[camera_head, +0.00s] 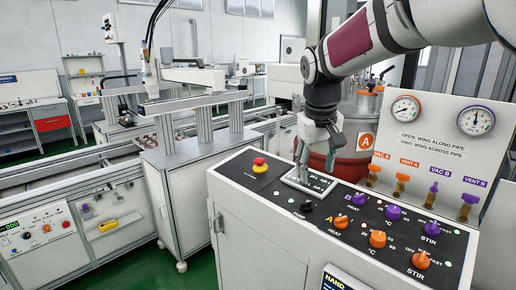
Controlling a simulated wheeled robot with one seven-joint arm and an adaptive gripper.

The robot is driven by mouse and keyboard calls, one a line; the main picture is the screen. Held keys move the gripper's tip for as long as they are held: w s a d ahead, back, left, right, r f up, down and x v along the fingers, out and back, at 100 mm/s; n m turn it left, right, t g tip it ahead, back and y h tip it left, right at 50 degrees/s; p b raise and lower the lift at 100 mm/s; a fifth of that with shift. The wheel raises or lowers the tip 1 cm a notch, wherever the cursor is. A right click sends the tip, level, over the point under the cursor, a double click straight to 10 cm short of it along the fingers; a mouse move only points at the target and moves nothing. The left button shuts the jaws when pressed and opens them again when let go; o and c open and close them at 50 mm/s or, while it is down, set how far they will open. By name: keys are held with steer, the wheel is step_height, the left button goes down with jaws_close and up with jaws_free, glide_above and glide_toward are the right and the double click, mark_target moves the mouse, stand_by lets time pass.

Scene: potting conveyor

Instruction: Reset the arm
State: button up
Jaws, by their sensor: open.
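My gripper (316,172) hangs from my arm, which comes in from the top right. It points down over the control panel (262,184), close above a small grey display plate (311,181). Its fingers are apart and I see nothing held between them. I cannot tell whether a fingertip touches the plate or the panel.
The panel has a red and yellow stop button (259,166) and several orange and purple knobs. Two gauges (404,110) and several valves stand at the right. A vessel marked A (365,141) is behind my gripper.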

steer(key=s+r+m+t, duration=0.15)
steer(key=s+r, duration=0.25)
steer(key=s, duration=1.2)
steer(key=s+d+f+t+y, duration=0.1)
steer(key=s+f, duration=0.3)
steer(key=s, duration=0.8)
steer(key=shift+s+f, duration=0.15)
steer(key=shift+s, duration=0.15)
